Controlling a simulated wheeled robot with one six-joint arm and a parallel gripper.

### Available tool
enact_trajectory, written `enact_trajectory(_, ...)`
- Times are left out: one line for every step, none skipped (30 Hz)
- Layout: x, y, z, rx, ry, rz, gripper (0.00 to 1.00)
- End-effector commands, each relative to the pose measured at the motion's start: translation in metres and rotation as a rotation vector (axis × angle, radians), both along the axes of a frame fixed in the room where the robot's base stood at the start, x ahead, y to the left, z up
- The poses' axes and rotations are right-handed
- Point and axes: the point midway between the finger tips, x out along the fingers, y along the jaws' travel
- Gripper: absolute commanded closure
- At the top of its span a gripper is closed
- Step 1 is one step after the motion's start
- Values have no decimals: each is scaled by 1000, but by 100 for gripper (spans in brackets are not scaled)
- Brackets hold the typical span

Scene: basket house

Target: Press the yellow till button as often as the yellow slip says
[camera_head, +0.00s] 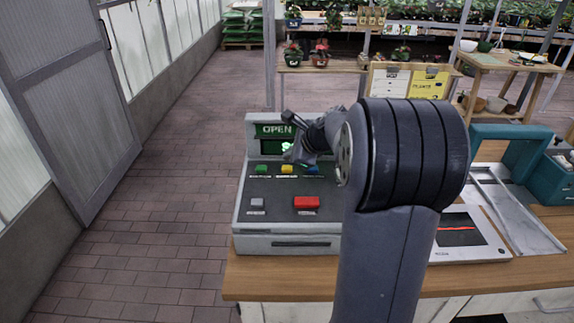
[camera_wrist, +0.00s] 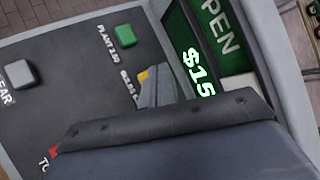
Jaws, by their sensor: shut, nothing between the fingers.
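The grey till (camera_head: 290,233) stands on the wooden counter. Its yellow button (camera_head: 287,169) sits in the top row between a green button (camera_head: 261,169) and a blue button (camera_head: 312,170). In the wrist view the yellow button (camera_wrist: 143,77) is mostly hidden behind my fingertips. My gripper (camera_head: 299,156) is shut and empty, its tips just above or at the yellow button; I cannot tell whether they touch. The green display (camera_wrist: 200,72) reads "$15", perhaps cut off. A yellow sheet (camera_head: 427,85) with "PLANTS" stands behind; its smaller writing is too small to read.
A grey button (camera_head: 257,204) and a large red button (camera_head: 306,203) sit lower on the till. A card reader (camera_head: 468,235), a metal frame (camera_head: 510,205) and a teal box (camera_head: 558,178) lie to the right. The brick floor to the left is clear.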

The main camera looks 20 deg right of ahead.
Motion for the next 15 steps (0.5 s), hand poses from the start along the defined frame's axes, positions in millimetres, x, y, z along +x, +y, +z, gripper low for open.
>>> enact_trajectory(0, 0, 11, 0, -1, -1, 100)
enact_trajectory(0, 0, 14, 0, -1, -1, 100)
enact_trajectory(0, 0, 18, 0, 0, 0, 100)
enact_trajectory(0, 0, 21, 0, 0, 0, 100)
enact_trajectory(0, 0, 24, 0, 0, 0, 100)
enact_trajectory(0, 0, 28, 0, 0, 0, 100)
enact_trajectory(0, 0, 31, 0, 0, 0, 100)
enact_trajectory(0, 0, 34, 0, 0, 0, 100)
enact_trajectory(0, 0, 38, 0, 0, 0, 100)
enact_trajectory(0, 0, 40, 0, 0, 0, 100)
enact_trajectory(0, 0, 41, 0, 0, 0, 100)
enact_trajectory(0, 0, 42, 0, 0, 0, 100)
enact_trajectory(0, 0, 42, 0, 0, 0, 100)
enact_trajectory(0, 0, 41, 0, 0, 0, 100)
enact_trajectory(0, 0, 40, 0, 0, 0, 100)
